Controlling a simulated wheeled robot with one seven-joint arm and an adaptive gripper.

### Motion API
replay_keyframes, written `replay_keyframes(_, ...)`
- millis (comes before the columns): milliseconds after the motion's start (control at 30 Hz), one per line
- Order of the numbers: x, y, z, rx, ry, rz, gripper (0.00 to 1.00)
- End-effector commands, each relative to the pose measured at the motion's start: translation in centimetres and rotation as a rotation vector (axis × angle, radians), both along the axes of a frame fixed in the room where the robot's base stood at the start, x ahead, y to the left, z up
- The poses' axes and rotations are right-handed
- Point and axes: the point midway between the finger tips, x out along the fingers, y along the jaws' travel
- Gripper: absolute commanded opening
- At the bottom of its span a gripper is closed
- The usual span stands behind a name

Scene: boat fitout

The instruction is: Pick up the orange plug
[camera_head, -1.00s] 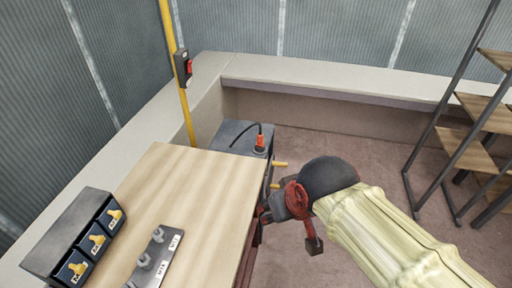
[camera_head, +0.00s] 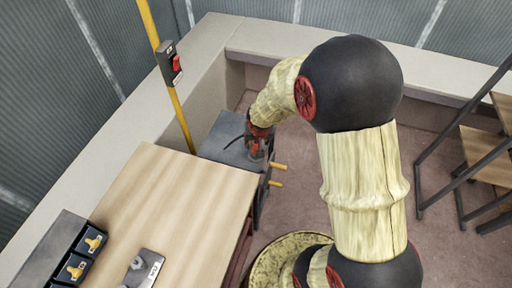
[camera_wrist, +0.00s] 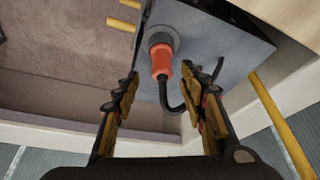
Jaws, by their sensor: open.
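The orange plug (camera_wrist: 161,60) stands in a round grey socket (camera_wrist: 161,36) on top of a grey box (camera_head: 218,150). A black cable (camera_wrist: 172,107) curves away from the plug. In the wrist view my gripper (camera_wrist: 160,88) is open, with one finger on each side below the plug, and nothing shows held between them. In the head view my gripper (camera_head: 258,142) is over the box at the plug, and it hides most of the plug; whether they touch cannot be told.
Yellow handles (camera_head: 278,167) stick out from the box's right side. A yellow pole (camera_head: 181,118) carries a red switch (camera_head: 176,64).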

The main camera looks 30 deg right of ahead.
Motion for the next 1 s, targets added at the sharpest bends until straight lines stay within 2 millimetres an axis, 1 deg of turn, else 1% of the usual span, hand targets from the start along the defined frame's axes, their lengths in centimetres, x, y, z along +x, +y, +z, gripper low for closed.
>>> replay_keyframes(33,0.2,-0.1,-0.7,0.0,0.001,0.001,0.42)
replay_keyframes(167,0.6,-0.2,-1.3,-0.001,-0.001,0.002,0.42)
replay_keyframes(233,0.9,-0.2,-2.0,0.0,0.0,0.001,0.42)
replay_keyframes(400,1.9,-0.4,-4.4,0.0,0.002,0.001,0.42)
replay_keyframes(500,2.3,-0.6,-5.3,-0.001,0.0,0.003,0.42)
replay_keyframes(767,2.5,-0.7,-5.4,0.0,-0.001,0.002,0.42)
replay_keyframes(1000,2.5,-0.7,-5.4,-0.001,-0.001,0.002,0.28)
